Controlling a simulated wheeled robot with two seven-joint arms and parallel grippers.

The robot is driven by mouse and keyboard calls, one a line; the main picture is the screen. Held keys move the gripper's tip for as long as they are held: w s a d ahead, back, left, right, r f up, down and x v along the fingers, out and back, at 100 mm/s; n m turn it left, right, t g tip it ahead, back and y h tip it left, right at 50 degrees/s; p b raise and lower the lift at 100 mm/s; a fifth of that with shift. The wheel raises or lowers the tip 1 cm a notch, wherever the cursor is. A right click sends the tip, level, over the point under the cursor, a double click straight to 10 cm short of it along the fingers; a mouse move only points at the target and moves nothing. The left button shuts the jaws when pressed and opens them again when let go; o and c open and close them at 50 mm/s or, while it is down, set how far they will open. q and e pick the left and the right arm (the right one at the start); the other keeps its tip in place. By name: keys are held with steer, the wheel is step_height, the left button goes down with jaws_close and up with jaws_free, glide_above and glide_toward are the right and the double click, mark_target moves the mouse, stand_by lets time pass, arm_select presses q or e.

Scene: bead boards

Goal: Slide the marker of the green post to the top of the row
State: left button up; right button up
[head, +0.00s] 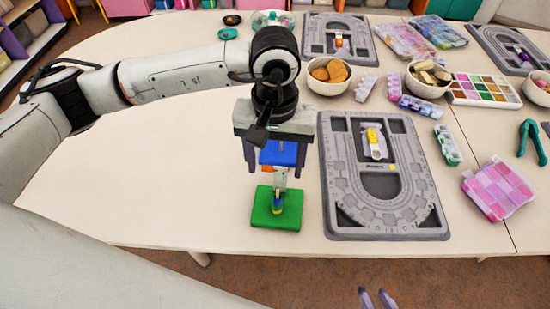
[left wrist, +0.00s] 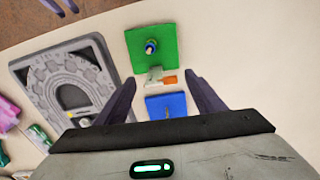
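A green square base (head: 290,217) with an upright post carrying blue and yellow beads (head: 278,204) stands near the table's front edge. It also shows in the left wrist view (left wrist: 138,60). Behind it stands a blue square base (left wrist: 178,108), partly hidden by my gripper in the head view. A pale piece with an orange part (left wrist: 168,80) lies between the bases. I cannot tell which marker belongs to the green post. My left gripper (head: 275,165) is open above the blue base, its fingers apart and empty. My right gripper (head: 377,299) is open at the bottom edge, empty.
A grey bead board (head: 432,215) with a yellow piece on a pale strip (head: 373,137) lies right of my left gripper. Other boards, bowls, a bead tray (head: 484,100) and pink cases (head: 498,190) fill the right and back. The table's left is clear.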

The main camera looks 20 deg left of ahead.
mark_target(275, 169)
arm_select(q)
steer(key=c, duration=0.9)
steer(key=shift+f, duration=0.25)
steer(key=shift+f+b, duration=1.05)
steer(key=shift+b, duration=0.3)
steer(key=o, duration=1.1)
